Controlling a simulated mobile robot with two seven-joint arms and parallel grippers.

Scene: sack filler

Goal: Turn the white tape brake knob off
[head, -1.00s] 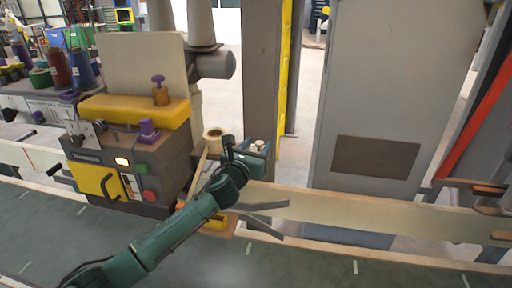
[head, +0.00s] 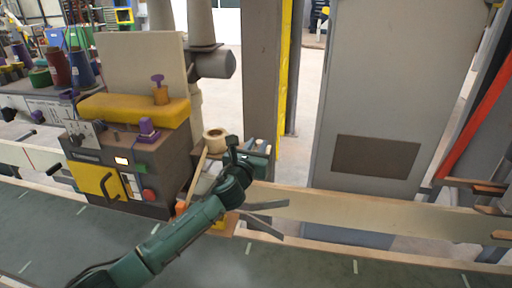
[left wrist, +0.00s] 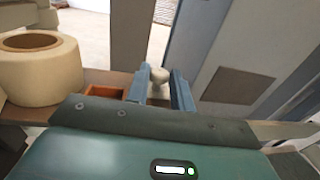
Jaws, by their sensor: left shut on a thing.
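The white tape brake knob (left wrist: 158,76) shows in the left wrist view as a small pale round top on a stem, between two blue-grey fingers. My left gripper (left wrist: 160,90) is shut on it, with a finger on each side. In the head view my left gripper (head: 260,152) is at the tape unit, right of the tape roll (head: 215,138), and mostly hides the knob. The large pale tape roll also shows at the left of the left wrist view (left wrist: 40,72). The knob's turn angle cannot be read. My right gripper is not in view.
A dark control box (head: 120,170) with a yellow panel and a red button stands left of my arm. A grey post (head: 262,80) and a large grey cabinet (head: 380,100) stand behind. A pale rail (head: 360,212) runs to the right.

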